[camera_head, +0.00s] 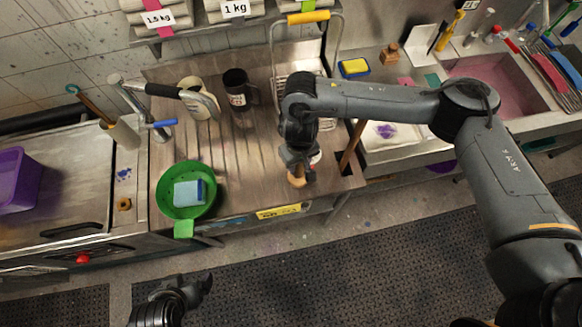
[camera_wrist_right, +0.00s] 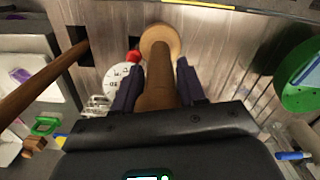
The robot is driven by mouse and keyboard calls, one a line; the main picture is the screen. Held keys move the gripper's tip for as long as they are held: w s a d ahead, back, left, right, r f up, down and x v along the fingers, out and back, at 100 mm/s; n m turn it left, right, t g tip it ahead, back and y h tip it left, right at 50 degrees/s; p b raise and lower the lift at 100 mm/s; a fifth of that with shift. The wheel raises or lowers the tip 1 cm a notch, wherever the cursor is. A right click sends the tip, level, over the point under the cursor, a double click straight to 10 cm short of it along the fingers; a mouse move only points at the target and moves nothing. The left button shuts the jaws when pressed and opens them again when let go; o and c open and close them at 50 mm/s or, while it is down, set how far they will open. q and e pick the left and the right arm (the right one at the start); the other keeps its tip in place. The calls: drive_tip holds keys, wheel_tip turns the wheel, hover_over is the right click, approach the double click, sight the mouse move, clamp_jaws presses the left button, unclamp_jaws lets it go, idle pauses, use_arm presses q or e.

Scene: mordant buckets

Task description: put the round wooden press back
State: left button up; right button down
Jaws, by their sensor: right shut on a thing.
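In the head view the press (camera_head: 297,180) shows only in part below the right gripper (camera_head: 298,162), near the front edge of the wooden counter. I cannot tell whether the disc touches the counter. My left gripper (camera_head: 188,287) is at the bottom of the head view, away from the counter; its jaw opening is unclear.
A white dial (camera_wrist_right: 118,78) is close beside the press.

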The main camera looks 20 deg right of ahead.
drive_tip(key=shift+w+a+f, duration=0.65)
drive_tip(key=shift+w+a, duration=0.1)
drive_tip(key=shift+w, duration=0.1)
drive_tip(key=shift+f+b, duration=0.7)
drive_tip(key=shift+f, duration=1.4)
drive_tip(key=c, duration=0.9)
unclamp_jaws()
drive_tip(key=shift+f, duration=0.1)
